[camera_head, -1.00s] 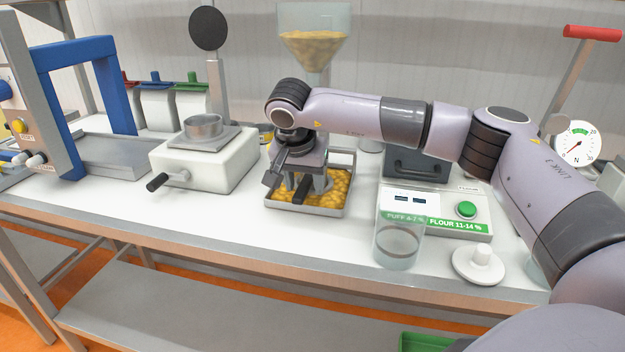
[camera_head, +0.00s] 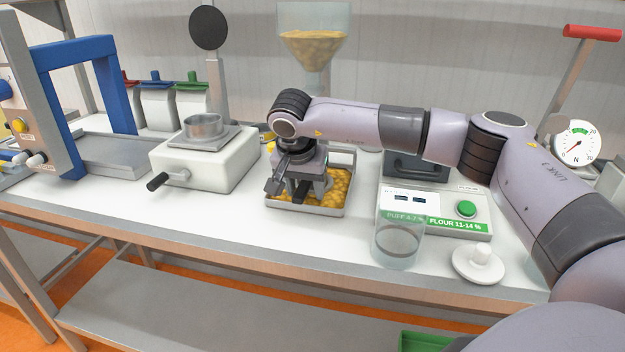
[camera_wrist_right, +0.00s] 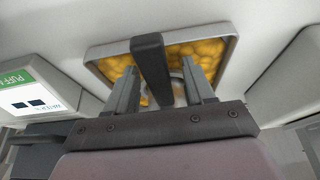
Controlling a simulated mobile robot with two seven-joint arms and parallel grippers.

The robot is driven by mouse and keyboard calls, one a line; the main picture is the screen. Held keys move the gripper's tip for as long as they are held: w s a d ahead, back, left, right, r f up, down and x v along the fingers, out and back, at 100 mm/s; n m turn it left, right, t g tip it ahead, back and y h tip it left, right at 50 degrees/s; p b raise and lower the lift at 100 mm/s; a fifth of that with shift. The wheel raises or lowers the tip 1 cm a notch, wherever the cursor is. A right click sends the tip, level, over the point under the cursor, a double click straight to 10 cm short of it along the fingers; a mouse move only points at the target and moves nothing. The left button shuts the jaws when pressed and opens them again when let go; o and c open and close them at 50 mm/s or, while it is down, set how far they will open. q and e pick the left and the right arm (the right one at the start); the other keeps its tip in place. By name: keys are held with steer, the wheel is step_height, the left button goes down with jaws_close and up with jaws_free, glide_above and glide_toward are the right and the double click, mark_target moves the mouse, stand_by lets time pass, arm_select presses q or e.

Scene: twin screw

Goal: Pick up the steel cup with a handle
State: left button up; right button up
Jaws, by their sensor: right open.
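The steel cup, mostly hidden under my right gripper, sits in the tray of yellow pellets (camera_head: 335,200). Its dark handle (camera_head: 302,191) sticks out toward the front of the tray. In the right wrist view the dark handle (camera_wrist_right: 150,70) lies between the two fingers, and a little of the steel cup (camera_wrist_right: 179,92) shows beyond it. My right gripper (camera_head: 304,184) points down over the tray. It is open, with a finger on each side of the handle (camera_wrist_right: 160,85). I cannot tell whether the fingers touch it. My left gripper is out of view.
A white box with a round metal dish (camera_head: 204,125) and black crank stands left of the tray. Right of it are a clear beaker (camera_head: 399,243), a device with a green button (camera_head: 466,208) and a white knobbed lid (camera_head: 479,264). A pellet hopper (camera_head: 315,40) stands behind.

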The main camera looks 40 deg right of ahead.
steer(key=shift+c, duration=0.3)
jaws_close()
steer(key=shift+r, duration=0.1)
